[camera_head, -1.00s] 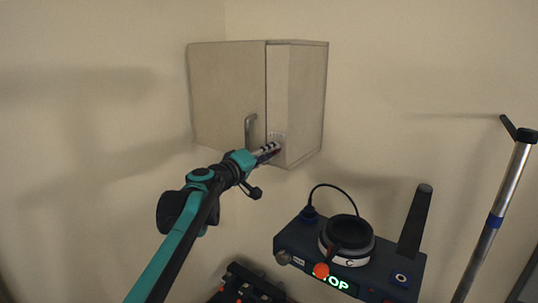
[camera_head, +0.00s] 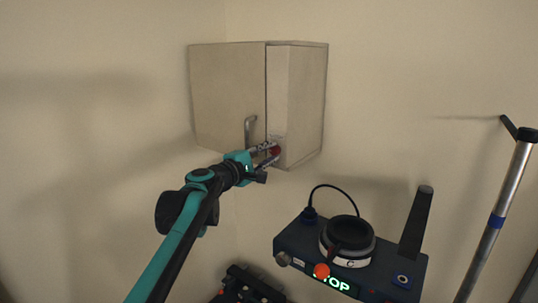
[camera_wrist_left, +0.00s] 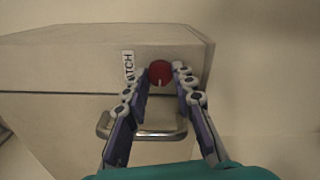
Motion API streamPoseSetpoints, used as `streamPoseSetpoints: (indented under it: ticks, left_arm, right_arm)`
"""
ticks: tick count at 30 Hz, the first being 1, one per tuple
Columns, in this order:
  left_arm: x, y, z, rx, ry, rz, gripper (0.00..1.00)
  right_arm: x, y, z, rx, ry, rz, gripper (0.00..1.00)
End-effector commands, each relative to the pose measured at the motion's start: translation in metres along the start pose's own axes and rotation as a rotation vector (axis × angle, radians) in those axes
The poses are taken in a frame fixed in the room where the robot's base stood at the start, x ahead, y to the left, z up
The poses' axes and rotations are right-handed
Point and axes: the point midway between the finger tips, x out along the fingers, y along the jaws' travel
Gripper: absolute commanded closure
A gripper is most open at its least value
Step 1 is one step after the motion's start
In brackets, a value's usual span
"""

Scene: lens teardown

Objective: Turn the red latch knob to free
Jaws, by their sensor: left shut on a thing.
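The red latch knob (camera_head: 275,151) sits low on the front of the narrow right panel of the wall cabinet (camera_head: 228,85). In the left wrist view the knob (camera_wrist_left: 160,72) is round, with a small pale mark at its lower edge, beside a label whose readable letters are "TCH". My left gripper (camera_head: 271,153) is at the knob, its fingers on either side of it. In the wrist view the fingertips (camera_wrist_left: 160,73) flank the knob and the jaws are shut on it. My right gripper is not in view.
A metal door handle (camera_head: 250,131) is just left of the gripper; in the wrist view it lies behind the fingers. Below right stands a dark device (camera_head: 290,244) with a black ring and lit "TOP" text. A metal pole (camera_head: 484,246) stands at far right.

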Motion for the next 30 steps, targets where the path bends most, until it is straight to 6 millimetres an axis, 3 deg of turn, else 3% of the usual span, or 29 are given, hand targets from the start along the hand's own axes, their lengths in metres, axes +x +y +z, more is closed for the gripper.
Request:
streamPoseSetpoints:
  ticks: [18, 19, 21, 30]
  left_arm:
    - [-0.0001, 0.0000, -0.0004, -0.040, 0.001, 0.000, 1.00]
    - [-0.0001, 0.0000, -0.0004, -0.040, 0.001, 0.000, 0.70]
    - [0.0000, -0.0001, -0.0004, -0.040, 0.001, 0.000, 0.54]
    - [-0.0009, 0.0000, -0.0002, -0.039, 0.000, 0.000, 0.54]
  right_arm:
    - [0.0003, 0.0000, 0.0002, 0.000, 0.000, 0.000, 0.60]
    - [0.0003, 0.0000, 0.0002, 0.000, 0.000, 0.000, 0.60]
    - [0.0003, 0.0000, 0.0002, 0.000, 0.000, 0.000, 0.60]
    - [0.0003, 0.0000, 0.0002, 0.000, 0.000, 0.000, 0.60]
